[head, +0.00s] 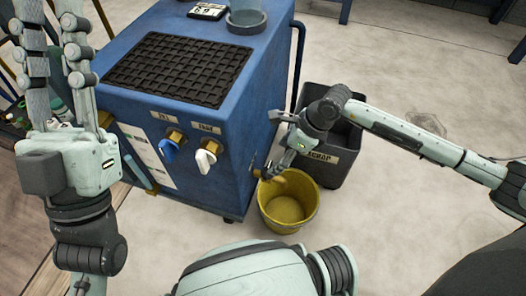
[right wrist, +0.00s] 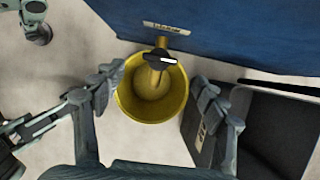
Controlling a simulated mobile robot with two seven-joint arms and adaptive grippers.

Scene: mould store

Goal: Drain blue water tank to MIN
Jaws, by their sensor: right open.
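The blue water tank (head: 225,120) is a box with a black grid mat (head: 180,68) on top. On its front are a tap with a blue handle (head: 168,150) and one with a white handle (head: 206,158). A brass drain valve with a black lever (right wrist: 155,59) sticks out low on its side, above a yellow bucket (head: 287,205). My right gripper (right wrist: 158,80) is open and empty, its fingers either side of the valve and bucket in the right wrist view. My left gripper (head: 58,65) is open and empty, left of the tank. No level mark is readable.
A dark scrap bin (head: 335,165) stands on the floor right of the bucket, close to my right gripper. The floor to the right is mostly clear.

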